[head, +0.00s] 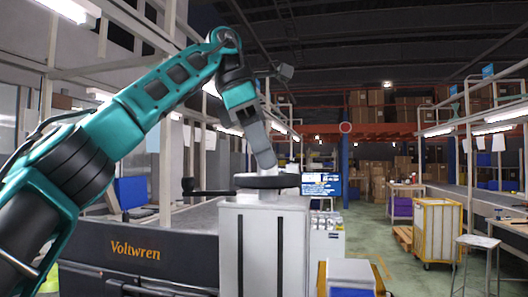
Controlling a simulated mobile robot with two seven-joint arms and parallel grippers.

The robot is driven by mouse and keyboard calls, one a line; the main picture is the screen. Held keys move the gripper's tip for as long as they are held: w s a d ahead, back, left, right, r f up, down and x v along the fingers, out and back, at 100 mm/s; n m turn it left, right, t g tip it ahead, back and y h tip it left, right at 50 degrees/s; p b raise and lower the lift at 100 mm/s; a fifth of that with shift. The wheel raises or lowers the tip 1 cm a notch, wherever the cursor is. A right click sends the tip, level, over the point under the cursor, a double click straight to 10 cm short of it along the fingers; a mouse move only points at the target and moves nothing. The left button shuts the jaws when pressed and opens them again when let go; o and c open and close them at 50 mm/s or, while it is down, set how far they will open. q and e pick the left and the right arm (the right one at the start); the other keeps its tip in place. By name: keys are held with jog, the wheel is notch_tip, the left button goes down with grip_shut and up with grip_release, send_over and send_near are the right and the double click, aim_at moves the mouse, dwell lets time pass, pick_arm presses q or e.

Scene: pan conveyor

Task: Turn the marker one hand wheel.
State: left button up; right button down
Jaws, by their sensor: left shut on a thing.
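A black hand wheel (266,181) lies flat on top of a white post-like housing (264,245) in the centre of the head view. A dark crank handle (205,189) sticks out to its left, with an upright knob at the end. My left gripper (268,163) comes down from above onto the far side of the wheel and is shut on it. The wheel's rim hides part of the fingertips. No marker number is readable on the wheel or housing. My right gripper is not in view.
A dark conveyor (140,252) lettered "Voltwren" stands to the left of the housing. A grey-topped yellow unit (348,275) stands at the front right. A yellow-framed cart (437,230) and a stool (478,243) stand further right. Green floor between them is open.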

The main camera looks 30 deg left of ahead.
pick_arm(q)
jog(key=shift+m+g, duration=0.3)
jog(key=shift+m, duration=0.6)
jog(key=o, duration=1)
jog(key=shift+o, duration=0.2)
jog(key=shift+r, duration=0.1)
